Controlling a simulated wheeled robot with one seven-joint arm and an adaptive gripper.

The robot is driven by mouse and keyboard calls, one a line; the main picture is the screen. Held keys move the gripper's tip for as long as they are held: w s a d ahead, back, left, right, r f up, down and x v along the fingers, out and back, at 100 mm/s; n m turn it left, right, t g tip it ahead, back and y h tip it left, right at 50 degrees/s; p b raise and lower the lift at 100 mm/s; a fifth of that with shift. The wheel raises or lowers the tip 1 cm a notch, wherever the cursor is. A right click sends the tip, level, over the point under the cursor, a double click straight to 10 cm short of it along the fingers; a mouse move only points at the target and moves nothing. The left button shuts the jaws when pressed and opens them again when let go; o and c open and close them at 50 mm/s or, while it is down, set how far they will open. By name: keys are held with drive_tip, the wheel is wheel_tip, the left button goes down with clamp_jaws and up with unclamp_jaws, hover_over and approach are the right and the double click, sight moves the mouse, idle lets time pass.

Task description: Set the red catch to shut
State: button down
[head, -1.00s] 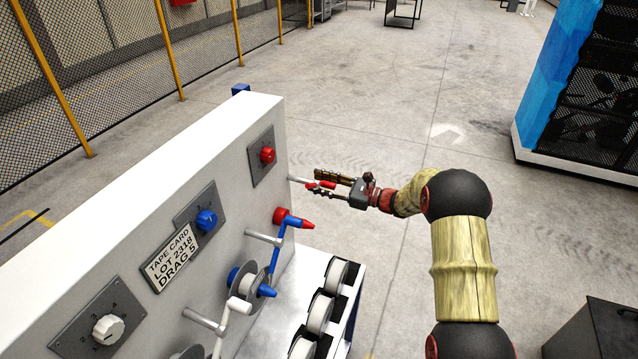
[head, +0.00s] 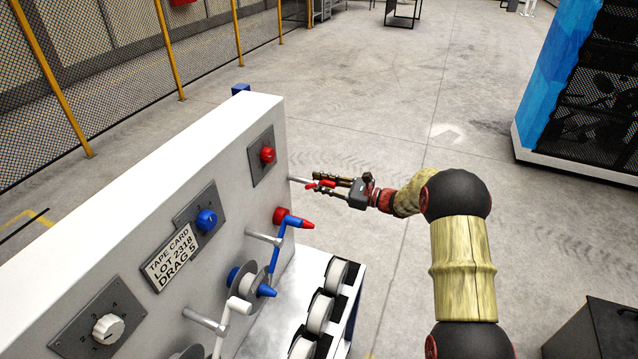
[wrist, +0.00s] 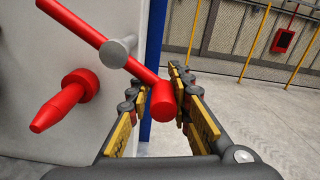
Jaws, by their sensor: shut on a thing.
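The red catch is a bar that crosses a grey peg (wrist: 118,50) on the white panel, with a round red end (wrist: 163,98) toward me in the wrist view. My gripper (wrist: 166,95) has its two fingers on either side of that end and is shut on it. In the head view my gripper (head: 328,184) is beyond the panel's right end, and only a little red of the catch (head: 312,186) shows at the fingers. The catch's far part runs out of the wrist view at the top left.
A red tapered handle (wrist: 65,100) sticks out of the panel left of the catch. Red (head: 267,154), blue (head: 206,220) and white (head: 108,329) knobs sit on the white panel (head: 235,130). Reels (head: 320,312) stand below.

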drive_tip(key=shift+w+r, duration=0.15)
drive_tip(key=shift+r, duration=0.1)
idle(0.5)
drive_tip(key=shift+w+d+b, duration=0.1)
drive_tip(key=shift+b, duration=0.35)
drive_tip(key=shift+r+n+b, duration=0.15)
drive_tip(key=shift+n+b, duration=0.15)
drive_tip(key=shift+n, duration=0.2)
wheel_tip(320, 180, up, 6)
drive_tip(key=s+n+b, duration=0.1)
drive_tip(key=n+b, duration=1.4)
drive_tip(key=b, duration=0.5)
drive_tip(key=shift+a+r, duration=0.25)
